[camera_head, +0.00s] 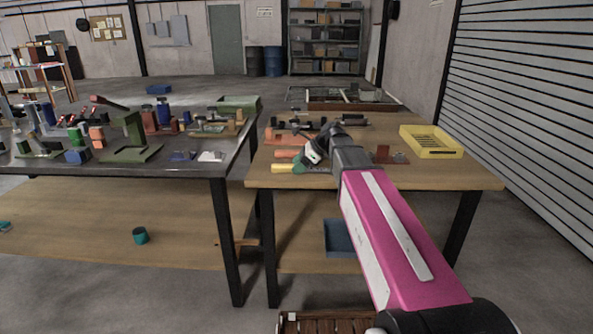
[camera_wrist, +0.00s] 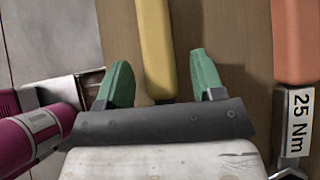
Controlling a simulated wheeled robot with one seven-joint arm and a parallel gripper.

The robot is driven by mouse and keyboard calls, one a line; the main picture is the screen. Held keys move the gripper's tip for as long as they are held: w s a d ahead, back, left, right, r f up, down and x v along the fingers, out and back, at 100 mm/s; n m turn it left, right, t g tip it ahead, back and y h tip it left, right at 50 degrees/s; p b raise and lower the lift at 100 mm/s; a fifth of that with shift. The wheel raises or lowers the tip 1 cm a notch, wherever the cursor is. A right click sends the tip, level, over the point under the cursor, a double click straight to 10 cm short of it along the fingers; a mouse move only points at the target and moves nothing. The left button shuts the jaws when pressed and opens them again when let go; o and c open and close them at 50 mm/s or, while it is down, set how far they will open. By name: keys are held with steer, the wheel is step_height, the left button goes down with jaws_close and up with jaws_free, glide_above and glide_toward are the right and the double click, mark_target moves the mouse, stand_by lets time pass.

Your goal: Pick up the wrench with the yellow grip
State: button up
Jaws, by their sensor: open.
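The wrench with the yellow grip lies on the wooden workbench; its yellow grip (camera_head: 282,168) points left near the bench's front left corner. In the wrist view the yellow grip (camera_wrist: 155,45) runs down from the top edge between two green fingertips. My gripper (camera_wrist: 162,82) is open, with one finger on each side of the grip and a visible gap on both sides. In the head view my gripper (camera_head: 300,161) is beside the grip, and my arm hides part of the tools. The rest of the wrench is hidden behind the gripper body in the wrist view.
A tool with an orange grip (camera_wrist: 296,40) and a "25 Nm" label lies close on the right in the wrist view. A yellow tray (camera_head: 431,142) stands at the bench's right. A dark table (camera_head: 215,165) with several fixtures stands left, across a narrow gap.

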jaws_close()
steer(key=shift+r, duration=0.15)
